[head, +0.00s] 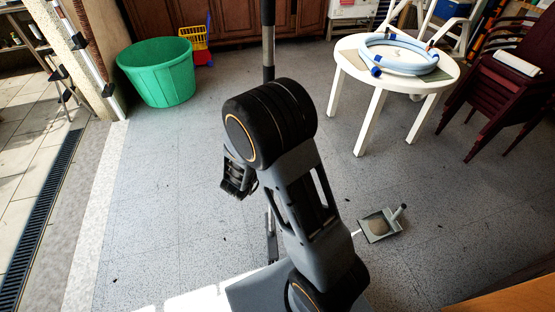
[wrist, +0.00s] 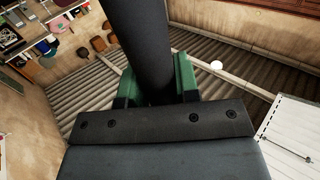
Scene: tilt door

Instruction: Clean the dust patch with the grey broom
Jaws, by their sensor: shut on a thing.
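The grey broom's dark pole (head: 268,45) stands nearly upright in the head view, passing behind my arm. A grey lower part (head: 271,240) shows beneath the arm, near the floor; the bristles are not clear. In the wrist view my gripper (wrist: 157,85) has its green fingers shut on either side of the thick dark broom pole (wrist: 145,40). In the head view my arm hides the grip. A grey dustpan (head: 366,236) lies on the floor right of my arm, with a tan patch (head: 378,226) in it. I cannot make out a separate dust patch on the floor.
A green tub (head: 158,72) stands at the back left. A white round table (head: 448,76) with a hose ring on it stands at the back right, beside stacked dark red chairs (head: 505,88). A drain strip (head: 38,225) runs along the left. Open tiled floor (head: 165,205) lies left of my arm.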

